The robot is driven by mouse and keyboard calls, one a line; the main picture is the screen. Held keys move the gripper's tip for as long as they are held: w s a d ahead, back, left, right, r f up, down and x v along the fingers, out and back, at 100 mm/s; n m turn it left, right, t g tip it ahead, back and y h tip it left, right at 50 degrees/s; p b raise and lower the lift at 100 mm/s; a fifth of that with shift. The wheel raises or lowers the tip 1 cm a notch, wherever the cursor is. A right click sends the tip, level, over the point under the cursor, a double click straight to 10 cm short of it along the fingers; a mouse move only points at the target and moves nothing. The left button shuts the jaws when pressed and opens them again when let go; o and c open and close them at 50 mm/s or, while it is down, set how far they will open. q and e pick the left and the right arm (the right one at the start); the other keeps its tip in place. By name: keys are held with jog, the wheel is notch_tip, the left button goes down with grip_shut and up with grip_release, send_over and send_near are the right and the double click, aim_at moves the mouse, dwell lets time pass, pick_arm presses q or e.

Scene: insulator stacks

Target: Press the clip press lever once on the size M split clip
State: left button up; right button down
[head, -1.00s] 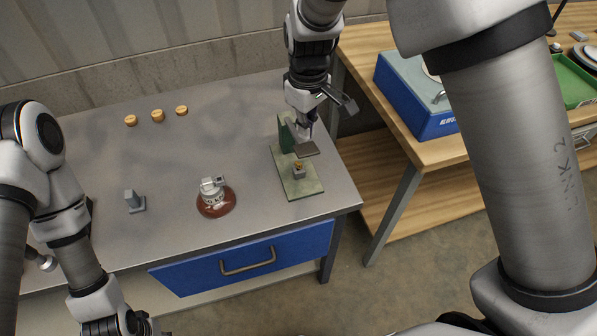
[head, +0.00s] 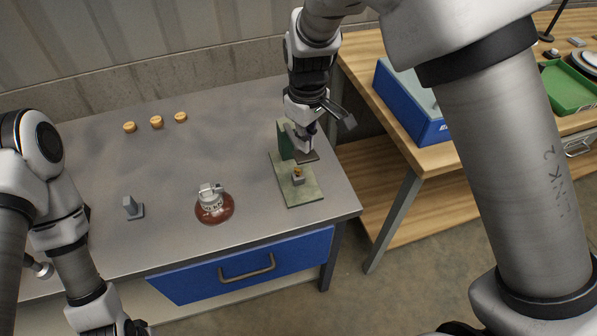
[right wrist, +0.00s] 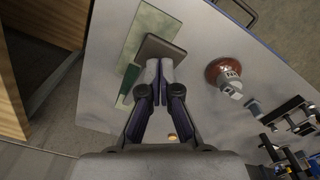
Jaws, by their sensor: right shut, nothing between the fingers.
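The clip press (head: 300,194) has a flat green base, a green upright and a dark flat lever plate (head: 309,157). It stands near the right edge of the grey table. A small orange clip (head: 298,171) sits on a grey block on the base, in front of the lever; its size mark cannot be read. My right gripper (head: 304,146) is shut and empty, with its fingertips over the lever. In the right wrist view the closed fingertips (right wrist: 160,68) overlap the near end of the lever plate (right wrist: 160,50); contact cannot be told.
A small grey stand (head: 132,208) is further left. Three orange rings (head: 156,121) lie at the back. A blue box (head: 410,106) is on the wooden bench at right.

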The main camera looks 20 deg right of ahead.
aim_at(306, 156)
jog(key=shift+f, duration=0.1)
dwell(0.5)
jog(key=shift+f, duration=0.5)
jog(key=shift+f, duration=0.6)
jog(key=shift+s+f+b, duration=0.1)
jog(key=shift+f+b, duration=0.3)
jog(key=shift+f, duration=0.35)
jog(key=shift+s+f, duration=0.15)
jog(key=shift+f, duration=0.4)
dwell(0.3)
